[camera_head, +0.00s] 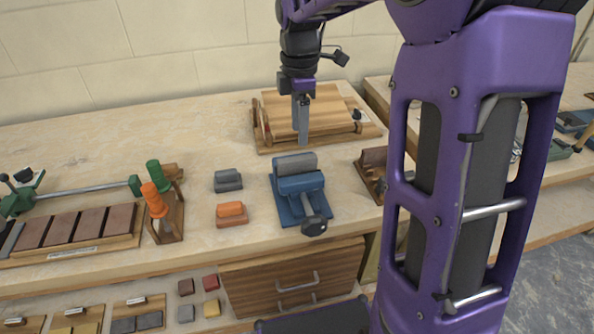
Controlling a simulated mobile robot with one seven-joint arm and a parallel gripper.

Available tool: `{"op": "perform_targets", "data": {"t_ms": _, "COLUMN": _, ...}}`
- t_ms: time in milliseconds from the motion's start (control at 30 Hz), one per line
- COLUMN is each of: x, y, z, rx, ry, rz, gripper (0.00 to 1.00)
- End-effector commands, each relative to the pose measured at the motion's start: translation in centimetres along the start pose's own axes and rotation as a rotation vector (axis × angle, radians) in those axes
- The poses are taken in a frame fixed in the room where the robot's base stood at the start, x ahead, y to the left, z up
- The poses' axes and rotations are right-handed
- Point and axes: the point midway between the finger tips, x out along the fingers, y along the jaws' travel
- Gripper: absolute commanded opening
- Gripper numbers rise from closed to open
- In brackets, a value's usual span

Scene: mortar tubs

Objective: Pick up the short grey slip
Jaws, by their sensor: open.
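A short dark grey block (228,180) with a rounded top, which looks like the grey slip, lies on the bench left of the blue clamp-like device (290,212). A similar block with an orange top (231,213) lies just in front of it. My gripper (300,128) points down, open and empty, above the bench in front of the wooden board. It is to the right of and higher than the grey block, apart from it. One grey finger partly overlaps the other in this view.
A wooden board fixture (268,142) stands behind the blue device. Orange-handled (154,199) and green-handled tools stand upright left of the grey block. A rack of brown blocks (62,252) is at far left. Small coloured blocks lie on the shelf below. The bench behind the grey block is clear.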

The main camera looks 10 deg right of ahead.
Motion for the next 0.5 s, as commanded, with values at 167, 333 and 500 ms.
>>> {"op": "perform_targets", "data": {"t_ms": 167, "x": 2.4, "y": 0.0, "z": 0.0, "rx": 0.000, "ry": 0.000, "rz": -0.001, "gripper": 0.59}}
{"op": "perform_targets", "data": {"t_ms": 333, "x": 3.4, "y": 0.0, "z": -0.1, "rx": 0.000, "ry": 0.000, "rz": -0.001, "gripper": 0.59}}
{"op": "perform_targets", "data": {"t_ms": 500, "x": 6.1, "y": -0.1, "z": -0.5, "rx": -0.001, "ry": 0.001, "rz": -0.002, "gripper": 0.59}}
